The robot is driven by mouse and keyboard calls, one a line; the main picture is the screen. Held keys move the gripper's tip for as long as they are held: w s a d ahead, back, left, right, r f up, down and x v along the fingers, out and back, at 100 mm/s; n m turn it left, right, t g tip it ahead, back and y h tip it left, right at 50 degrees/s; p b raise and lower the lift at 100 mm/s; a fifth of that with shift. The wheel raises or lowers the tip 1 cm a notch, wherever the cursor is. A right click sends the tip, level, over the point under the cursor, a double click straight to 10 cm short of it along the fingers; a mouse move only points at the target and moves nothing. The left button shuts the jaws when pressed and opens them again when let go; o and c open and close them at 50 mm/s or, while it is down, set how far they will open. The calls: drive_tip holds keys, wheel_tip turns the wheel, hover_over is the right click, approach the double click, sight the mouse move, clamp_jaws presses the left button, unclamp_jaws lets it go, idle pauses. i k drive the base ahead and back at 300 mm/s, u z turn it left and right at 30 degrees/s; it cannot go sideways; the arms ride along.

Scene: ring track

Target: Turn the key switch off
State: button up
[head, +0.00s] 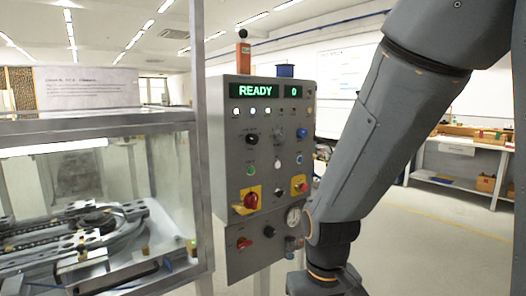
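A grey control panel (262,225) stands upright in the middle of the head view. Its green display (267,91) reads "READY" and "0". Several small knobs, buttons and lamps sit below the display. They are too small to tell which one is the key switch or how it is turned. A dark knob (252,138) is at the middle left of the panel. My arm hangs at the right, in front of the panel's lower right edge, and hides part of it. My wrist shows at the bottom, but my gripper's fingers are out of view.
Two red controls on yellow plates, the left one (251,200) larger, sit low on the panel, above a red rotary knob (244,243) and a round gauge (293,217). A glass-walled case (198,140) with a track inside stands left. A workbench (462,183) is far right; floor before it is clear.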

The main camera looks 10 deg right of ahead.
sight(278, 193)
drive_tip(key=k, duration=1.1)
drive_tip(key=z, duration=0.95)
drive_tip(key=i, duration=1.35)
drive_tip(key=u, duration=0.7)
